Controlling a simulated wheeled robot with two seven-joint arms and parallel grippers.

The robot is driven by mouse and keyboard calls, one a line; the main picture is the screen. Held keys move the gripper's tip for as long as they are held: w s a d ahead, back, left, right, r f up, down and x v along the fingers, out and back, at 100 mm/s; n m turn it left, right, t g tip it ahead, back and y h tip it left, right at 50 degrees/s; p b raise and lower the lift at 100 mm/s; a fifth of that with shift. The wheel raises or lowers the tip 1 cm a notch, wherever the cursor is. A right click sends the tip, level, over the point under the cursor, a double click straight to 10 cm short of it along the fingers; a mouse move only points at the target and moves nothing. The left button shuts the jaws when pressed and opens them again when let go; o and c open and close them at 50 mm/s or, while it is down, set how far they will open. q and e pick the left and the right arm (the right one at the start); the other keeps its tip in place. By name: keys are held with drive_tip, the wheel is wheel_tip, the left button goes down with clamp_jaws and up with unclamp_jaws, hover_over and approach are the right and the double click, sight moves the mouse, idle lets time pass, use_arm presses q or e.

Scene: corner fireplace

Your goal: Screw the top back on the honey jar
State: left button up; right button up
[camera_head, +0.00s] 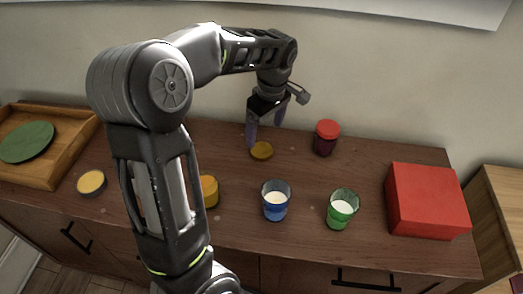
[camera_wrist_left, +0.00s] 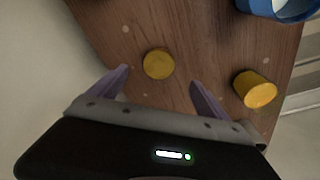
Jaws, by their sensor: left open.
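A flat, round, dark yellow lid (camera_head: 261,150) lies on the wooden cabinet top near the wall. In the left wrist view the lid (camera_wrist_left: 159,64) appears between and slightly beyond the fingertips. My left gripper (camera_head: 264,139) is open and empty, pointing down close to the lid; its spread fingers also show in the left wrist view (camera_wrist_left: 160,77). An amber-yellow jar (camera_head: 211,192), seemingly the honey jar, stands nearer the front, partly hidden by my left arm. It shows whole in the left wrist view (camera_wrist_left: 256,90). My right gripper is out of view.
A blue cup (camera_head: 275,204) and a green cup (camera_head: 342,212) stand at the front. A red-lidded jar (camera_head: 326,139) and red box (camera_head: 428,200) are right. A yellow-topped tin (camera_head: 91,183) and wooden tray (camera_head: 78,147) are left. The wall is close behind.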

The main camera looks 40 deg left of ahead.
sight(262, 150)
use_arm(q)
drive_tip(key=shift+w+a+f, duration=0.15)
drive_tip(key=shift+w+f, duration=0.05)
drive_tip(key=shift+f, duration=0.15)
drive_tip(key=shift+r, duration=0.1)
drive_tip(key=shift+s, duration=0.1)
drive_tip(key=shift+a+f, duration=0.1)
drive_tip(key=shift+f, duration=1.2)
drive_tip(key=shift+f, duration=0.1)
drive_tip(key=f, duration=0.5)
drive_tip(key=shift+a+p, duration=0.4)
drive_tip(key=shift+c, duration=0.3)
